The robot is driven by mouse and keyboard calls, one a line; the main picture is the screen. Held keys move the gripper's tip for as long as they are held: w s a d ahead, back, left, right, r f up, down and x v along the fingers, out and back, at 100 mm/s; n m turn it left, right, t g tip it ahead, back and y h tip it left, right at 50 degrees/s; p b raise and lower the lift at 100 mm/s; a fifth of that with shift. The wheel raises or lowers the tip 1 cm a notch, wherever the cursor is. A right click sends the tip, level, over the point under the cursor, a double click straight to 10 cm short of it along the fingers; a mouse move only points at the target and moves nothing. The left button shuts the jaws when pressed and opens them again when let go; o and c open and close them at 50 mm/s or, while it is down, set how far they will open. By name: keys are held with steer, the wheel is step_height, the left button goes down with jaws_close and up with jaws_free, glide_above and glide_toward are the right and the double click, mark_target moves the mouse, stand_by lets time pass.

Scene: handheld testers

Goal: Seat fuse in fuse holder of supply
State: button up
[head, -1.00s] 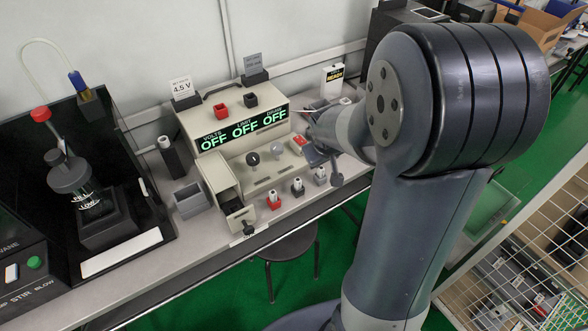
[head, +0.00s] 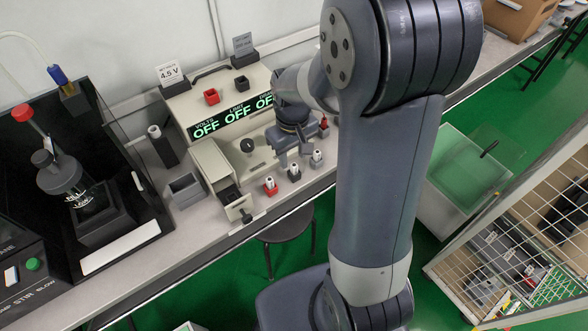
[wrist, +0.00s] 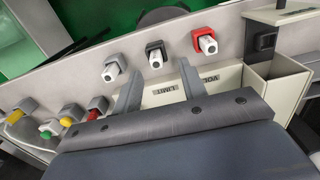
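The supply (head: 168,104) is a beige box with a lit display reading OFF in green, at the back of the bench. At its front left stands a beige housing (head: 206,158) with an open dark compartment (head: 229,195); I cannot tell whether this is the fuse holder. It shows at the right in the wrist view (wrist: 278,92). My gripper (head: 296,160) is over the supply's front right, pointing down. In the wrist view its two fingers (wrist: 160,86) are apart with nothing between them. I cannot make out a fuse with certainty.
White-topped posts on red (head: 270,186), black (head: 294,173) and grey (head: 317,158) bases line the bench front. A grey bin (head: 185,190) and a dark stand with a white top (head: 163,146) stand left. A dark enclosure (head: 110,180) fills the far left.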

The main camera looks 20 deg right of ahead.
mark_target(294, 165)
steer(key=f, duration=0.5)
steer(key=shift+w+d, duration=0.25)
jaws_close()
